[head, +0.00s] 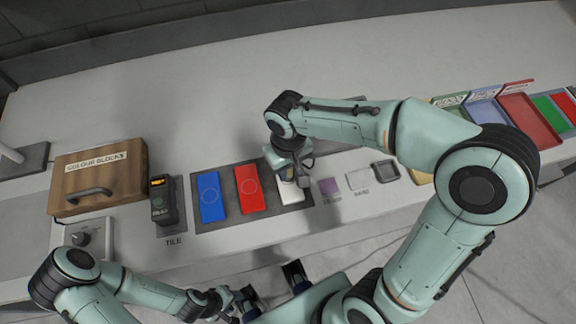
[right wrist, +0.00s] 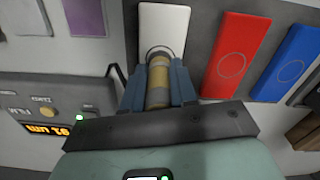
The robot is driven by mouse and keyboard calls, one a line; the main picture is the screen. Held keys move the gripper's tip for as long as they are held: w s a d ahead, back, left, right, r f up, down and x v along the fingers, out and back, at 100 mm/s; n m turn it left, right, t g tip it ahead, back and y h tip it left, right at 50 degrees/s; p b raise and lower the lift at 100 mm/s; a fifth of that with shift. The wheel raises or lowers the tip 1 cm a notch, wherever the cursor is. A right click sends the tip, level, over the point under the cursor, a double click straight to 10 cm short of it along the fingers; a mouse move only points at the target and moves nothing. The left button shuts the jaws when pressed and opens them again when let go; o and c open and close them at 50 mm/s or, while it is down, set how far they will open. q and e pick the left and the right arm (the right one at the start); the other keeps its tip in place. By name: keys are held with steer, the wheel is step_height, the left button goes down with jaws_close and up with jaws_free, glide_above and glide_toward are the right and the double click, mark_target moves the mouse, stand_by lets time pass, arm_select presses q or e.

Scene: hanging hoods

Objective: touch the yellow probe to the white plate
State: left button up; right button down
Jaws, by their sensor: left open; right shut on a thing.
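The white plate (head: 291,191) lies at the right end of a row beside a red and a blue plate, and shows in the right wrist view (right wrist: 163,25). My right gripper (head: 295,176) is over it; in the right wrist view its fingers (right wrist: 158,88) are shut on the yellow probe (right wrist: 158,80). The probe's far end lies over the ring on the white plate; I cannot tell whether it touches. In the head view the gripper and arm hide the probe and part of the plate. My left gripper (head: 238,303) is open, low in front of the bench.
The red plate (head: 250,190) and blue plate (head: 211,198) lie left of the white one. A black meter (head: 163,203) and a wooden box (head: 100,178) stand farther left. A purple tile (head: 328,187) lies right. A display panel (right wrist: 50,115) shows in the right wrist view. Coloured trays (head: 525,105) stand far right.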

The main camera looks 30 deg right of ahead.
steer(key=shift+w+r+p, duration=0.1)
steer(key=shift+r+p, duration=1.85)
steer(key=shift+r, duration=1.2)
arm_select(q)
steer(key=r, duration=0.1)
steer(key=w+r, duration=0.1)
steer(key=r, duration=0.1)
steer(key=w+r, duration=0.1)
steer(key=shift+w+r, duration=0.15)
steer(key=shift+r, duration=0.2)
arm_select(e)
steer(key=shift+f, duration=0.1)
